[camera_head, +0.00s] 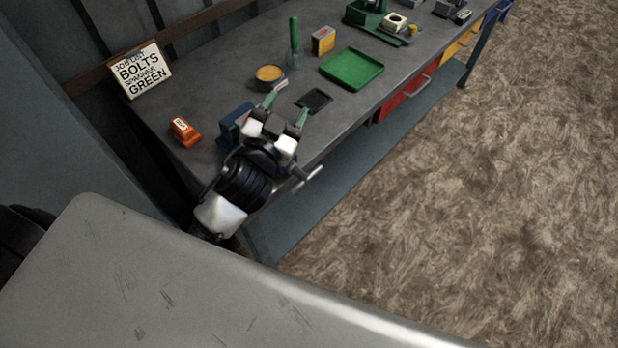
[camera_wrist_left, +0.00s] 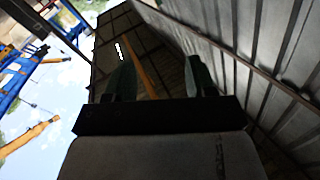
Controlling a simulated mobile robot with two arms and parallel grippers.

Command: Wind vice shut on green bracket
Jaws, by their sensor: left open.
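A blue vice (camera_head: 230,124) is on the near left part of the grey workbench, largely hidden behind my left gripper and wrist. A metal bar with a cross end (camera_head: 306,180), apparently the vice handle, sticks out past the bench's front edge, right of my wrist. My left gripper (camera_head: 287,107) is above and in front of the vice, its two greenish fingers apart. The left wrist view also shows the fingers (camera_wrist_left: 160,80) apart, with nothing between them. I cannot make out a green bracket in the vice; that area is covered by my gripper. My right gripper is not in view.
An orange box (camera_head: 184,131) stands left of the vice. A sign (camera_head: 141,70) reads bolts, green. Floor at right is clear.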

